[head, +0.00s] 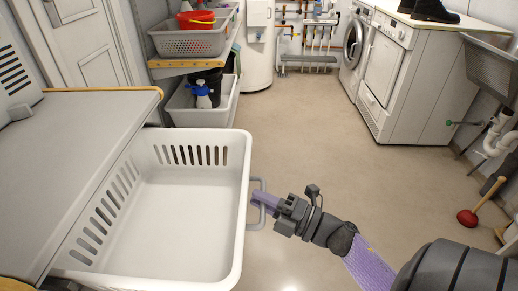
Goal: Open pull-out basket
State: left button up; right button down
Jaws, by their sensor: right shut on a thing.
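The white pull-out basket (165,215) is at the left, under a grey worktop (75,140). It is extended out from under the worktop, and its empty inside floor shows. A grey handle (256,224) sticks out on its right-hand front wall. My right gripper (264,201) reaches in from the lower right and is shut on this handle, its purple fingers at the bar. My left gripper is not in view. The basket's left edge is partly hidden under the worktop.
Open floor (330,130) lies beyond and right of the basket. A shelf with a grey basket (190,42) and a lower tub (202,112) stands at the back left. White machines (410,85) stand at the back right. A red plunger (468,218) is at the right wall.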

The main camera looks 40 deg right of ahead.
jog(key=c, duration=0.6)
grip_release()
jog(key=shift+c, duration=0.2)
pick_arm(q)
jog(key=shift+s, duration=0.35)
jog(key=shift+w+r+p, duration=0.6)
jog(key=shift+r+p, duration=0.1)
jog(key=shift+p, duration=0.1)
pick_arm(e)
jog(key=v, duration=1)
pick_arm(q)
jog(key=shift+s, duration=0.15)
